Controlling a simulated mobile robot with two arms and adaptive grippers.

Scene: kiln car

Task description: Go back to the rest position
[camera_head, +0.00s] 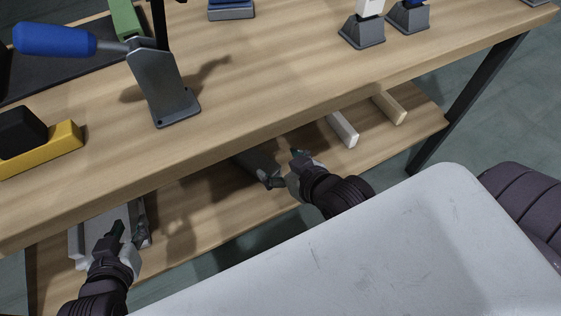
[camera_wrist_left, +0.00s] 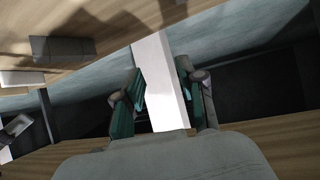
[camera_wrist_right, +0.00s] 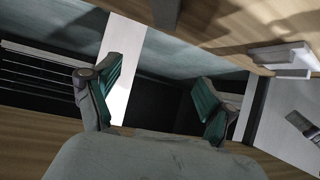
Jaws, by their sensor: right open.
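My left gripper (camera_head: 126,236) hangs over the left part of the lower shelf, beside a light grey piece (camera_head: 76,243). In the left wrist view its fingers (camera_wrist_left: 160,88) are apart. A white bar (camera_wrist_left: 160,60) shows between them; whether they touch it or it lies behind them, I cannot tell. My right gripper (camera_head: 284,172) is open, near the front edge of the bench and above the lower shelf. Its spread fingers show in the right wrist view (camera_wrist_right: 160,92), with nothing between them.
The wooden bench top (camera_head: 240,95) carries a grey stand (camera_head: 165,95) with a blue handle (camera_head: 55,40), a yellow block (camera_head: 45,152) and grey holders (camera_head: 362,32). White (camera_head: 342,130) and wooden (camera_head: 388,104) bars lie on the lower shelf (camera_head: 215,212). A pale surface (camera_head: 350,255) fills the foreground.

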